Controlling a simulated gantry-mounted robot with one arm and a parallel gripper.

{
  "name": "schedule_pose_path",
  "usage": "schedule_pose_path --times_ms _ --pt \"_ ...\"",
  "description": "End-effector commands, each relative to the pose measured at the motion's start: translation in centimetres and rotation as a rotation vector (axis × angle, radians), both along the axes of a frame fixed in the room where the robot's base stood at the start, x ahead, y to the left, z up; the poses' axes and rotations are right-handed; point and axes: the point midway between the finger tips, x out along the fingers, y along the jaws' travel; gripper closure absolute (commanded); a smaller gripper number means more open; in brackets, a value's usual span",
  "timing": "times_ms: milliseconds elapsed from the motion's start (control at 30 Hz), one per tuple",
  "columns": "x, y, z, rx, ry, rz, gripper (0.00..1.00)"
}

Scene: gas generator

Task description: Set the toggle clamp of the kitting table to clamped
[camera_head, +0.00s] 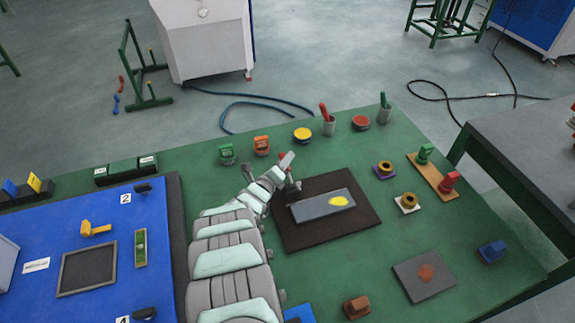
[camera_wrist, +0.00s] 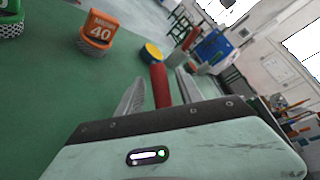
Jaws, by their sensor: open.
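The toggle clamp (camera_head: 292,190) stands at the left end of the grey plate (camera_head: 312,207) with the yellow mark, on a dark brown mat (camera_head: 350,228). My arm hides part of it. Its red handle (camera_wrist: 160,84) rises upright in the wrist view. My gripper (camera_head: 287,162) is at the clamp, with one finger on each side of the red handle in the wrist view. The fingers are open, with gaps beside the handle. The clamp's lower parts are hidden behind the gripper body in the wrist view.
Green (camera_head: 227,153) and orange (camera_head: 262,145) labelled items and a yellow-topped round item (camera_head: 303,135) stand behind the mat. Cups with a red (camera_head: 328,127) and a green tool (camera_head: 384,114) stand further right. A blue board (camera_head: 100,240) lies left of my arm.

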Motion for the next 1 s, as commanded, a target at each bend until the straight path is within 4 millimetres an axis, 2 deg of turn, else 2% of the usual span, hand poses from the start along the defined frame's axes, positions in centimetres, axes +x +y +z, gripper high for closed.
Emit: schedule_pose_path --times_ms 33,300,733,1000 --pt "0.8 -0.4 -0.8 0.002 -0.003 -0.001 0.57" --pt "2.6 -1.3 -1.0 0.0 0.002 0.0 0.57" --pt "3.1 -1.5 -0.8 -0.001 0.0 0.001 0.57" --pt "3.1 -1.5 -0.8 -0.002 0.001 0.0 0.79"
